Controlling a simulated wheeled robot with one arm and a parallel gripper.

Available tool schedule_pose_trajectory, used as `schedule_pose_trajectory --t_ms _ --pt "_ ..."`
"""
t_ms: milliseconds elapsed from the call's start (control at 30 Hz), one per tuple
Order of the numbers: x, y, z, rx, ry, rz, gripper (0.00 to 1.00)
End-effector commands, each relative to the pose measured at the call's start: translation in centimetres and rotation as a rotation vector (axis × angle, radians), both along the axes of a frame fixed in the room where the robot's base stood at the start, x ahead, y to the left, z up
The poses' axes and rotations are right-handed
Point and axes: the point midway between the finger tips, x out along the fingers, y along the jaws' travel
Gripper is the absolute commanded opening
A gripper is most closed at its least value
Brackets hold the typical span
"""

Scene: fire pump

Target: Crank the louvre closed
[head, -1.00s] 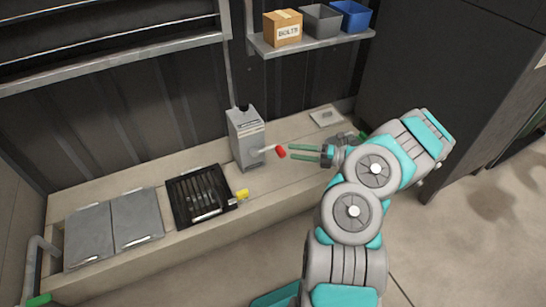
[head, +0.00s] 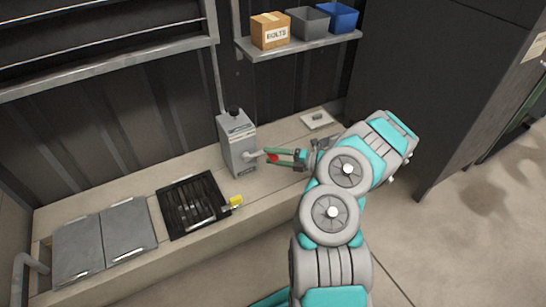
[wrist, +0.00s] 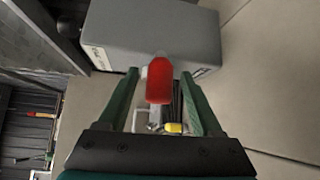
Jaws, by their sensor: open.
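The grey crank box (head: 237,143) stands on the ledge against the dark wall. Its short grey crank arm (head: 253,155) ends in a red handle (head: 273,158). In the wrist view the red handle (wrist: 160,80) shows between the two green fingers of my gripper (wrist: 161,78). My gripper (head: 268,156) is open, its fingers on either side of the handle; I cannot tell whether either touches it. A thin rod (head: 219,75) runs up from the box to the slatted louvre frame (head: 110,68), which is only partly in view at the upper left.
A black grate (head: 192,205) with a yellow piece (head: 236,201) lies on the ledge, left of the box. Two grey plates (head: 104,240) lie farther left. A shelf (head: 300,47) above holds a cardboard box and two bins. A dark cabinet (head: 440,90) stands at right.

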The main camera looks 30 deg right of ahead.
Motion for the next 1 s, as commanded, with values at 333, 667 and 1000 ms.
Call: schedule_pose_trajectory --t_ms 333,667,1000 --pt "-0.01 0.00 0.02 0.000 0.000 0.000 0.50" --pt "-0.02 -0.01 0.01 0.000 0.000 0.000 0.13" --pt "-0.03 -0.01 -0.02 0.000 0.000 0.000 0.00"
